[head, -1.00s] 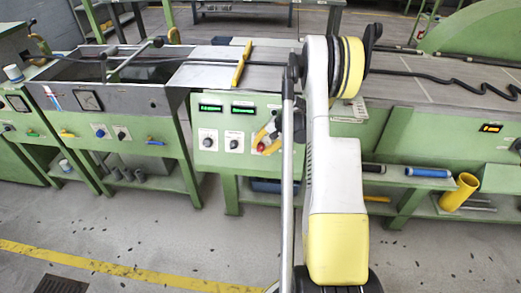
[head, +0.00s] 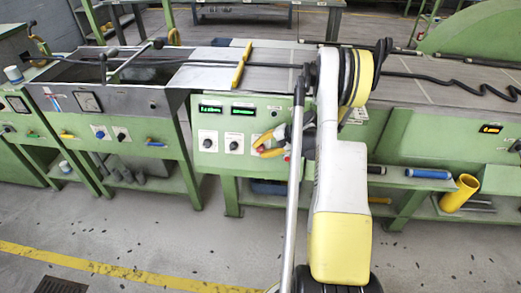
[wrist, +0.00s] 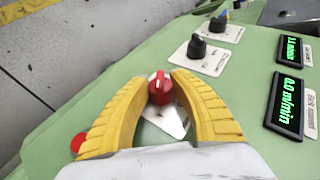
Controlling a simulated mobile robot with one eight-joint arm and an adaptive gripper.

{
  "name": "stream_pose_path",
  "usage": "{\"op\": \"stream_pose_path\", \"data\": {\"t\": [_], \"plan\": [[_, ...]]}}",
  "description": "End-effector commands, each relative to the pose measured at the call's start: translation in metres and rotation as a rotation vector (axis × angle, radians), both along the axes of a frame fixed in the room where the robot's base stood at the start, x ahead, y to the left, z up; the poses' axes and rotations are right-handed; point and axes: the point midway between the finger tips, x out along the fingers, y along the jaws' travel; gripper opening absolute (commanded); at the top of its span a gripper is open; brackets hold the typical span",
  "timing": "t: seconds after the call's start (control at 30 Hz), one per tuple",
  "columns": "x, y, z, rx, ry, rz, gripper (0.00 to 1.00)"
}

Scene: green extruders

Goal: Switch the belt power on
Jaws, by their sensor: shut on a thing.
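A red rotary knob (wrist: 160,90) with a white pointer line sits on a pale plate on the green control panel (head: 205,162). My gripper (wrist: 159,82), with yellow ribbed fingers, is shut on the red knob, one finger on each side of it. The pointer line points roughly toward the top of the wrist picture. In the head view my gripper (head: 263,149) is at the right part of the panel front and mostly hides the knob. The plate's lettering is too small to read.
Two black knobs (wrist: 197,46) (wrist: 218,22) stand beside the red one. A green-lit display (wrist: 287,102) reads 0.0 m/min. A round red button (wrist: 78,142) is by the left finger. A yellow bar (head: 241,65) lies across the belt line above the panel.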

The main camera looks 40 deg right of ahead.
Motion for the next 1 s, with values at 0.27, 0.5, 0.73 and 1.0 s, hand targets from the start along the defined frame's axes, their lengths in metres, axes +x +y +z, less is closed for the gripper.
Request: {"op": "stream_pose_path", "data": {"t": [0.27, 0.5, 0.73, 1.0], "plan": [[0.000, 0.000, 0.000, -0.001, 0.001, 0.001, 0.51], [0.000, 0.000, 0.003, -0.001, 0.001, 0.001, 0.51], [0.000, 0.000, 0.040, -0.001, 0.000, 0.001, 0.51], [0.000, 0.000, 0.088, -0.001, 0.001, 0.001, 0.51]]}}
